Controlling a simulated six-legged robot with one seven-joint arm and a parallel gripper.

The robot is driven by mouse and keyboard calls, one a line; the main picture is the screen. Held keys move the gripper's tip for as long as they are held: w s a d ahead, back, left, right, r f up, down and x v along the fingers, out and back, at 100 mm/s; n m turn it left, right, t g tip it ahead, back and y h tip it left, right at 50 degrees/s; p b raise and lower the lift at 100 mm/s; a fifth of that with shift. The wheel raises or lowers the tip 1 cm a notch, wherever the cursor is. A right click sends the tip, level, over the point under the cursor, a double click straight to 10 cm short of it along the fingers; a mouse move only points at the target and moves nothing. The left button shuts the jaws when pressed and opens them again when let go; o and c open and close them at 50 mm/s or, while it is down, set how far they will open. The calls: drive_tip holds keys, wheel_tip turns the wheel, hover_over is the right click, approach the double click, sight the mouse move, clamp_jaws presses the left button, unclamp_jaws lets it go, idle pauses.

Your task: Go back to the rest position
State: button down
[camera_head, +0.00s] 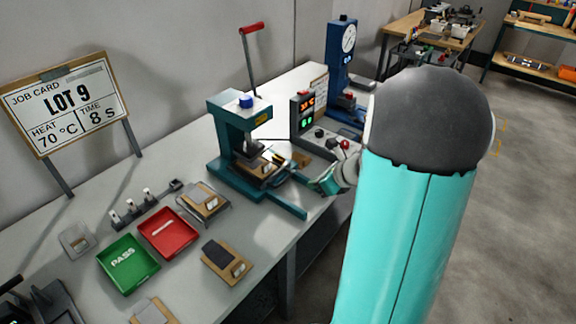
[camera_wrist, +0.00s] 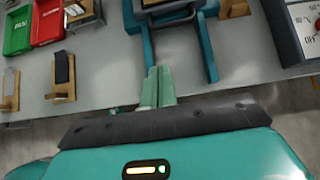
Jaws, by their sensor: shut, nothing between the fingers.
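My gripper (camera_head: 308,178) is at the front of the teal press (camera_head: 226,130), above the bench edge. In the wrist view its two pale green fingers (camera_wrist: 158,74) lie side by side, shut and empty. They point toward the press, between the two teal legs of its base (camera_wrist: 208,50). In the head view my arm hides part of the bench's right end, and the fingertips are small and hard to make out. A wooden fixture (camera_head: 260,163) sits in the press under the ram.
A control box (camera_head: 318,128) and a blue gauge stand (camera_head: 342,60) stand right of the press. A green PASS tray (camera_head: 128,263), a red tray (camera_head: 168,233) and wooden fixtures (camera_head: 226,262) lie left. A job card (camera_head: 68,104) reads LOT 9, 70 °C, 8 s. Open floor (camera_head: 530,200) is right.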

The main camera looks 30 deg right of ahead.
drive_tip(key=s+a+r+n+g, duration=0.25)
drive_tip(key=a+r+n, duration=0.25)
drive_tip(key=a+n, duration=0.35)
drive_tip(key=s+a+r+n+g, duration=0.1)
drive_tip(key=s+a+r+n, duration=0.2)
drive_tip(key=a+r+n, duration=0.45)
drive_tip(key=s+a+r+n+h, duration=0.3)
drive_tip(key=s+a+n, duration=0.5)
drive_tip(key=n, duration=0.7)
drive_tip(key=shift+s+a+r+n+t, duration=0.2)
drive_tip(key=shift+s+r+n+t, duration=0.35)
drive_tip(key=shift+s, duration=0.75)
drive_tip(key=shift+r, duration=0.1)
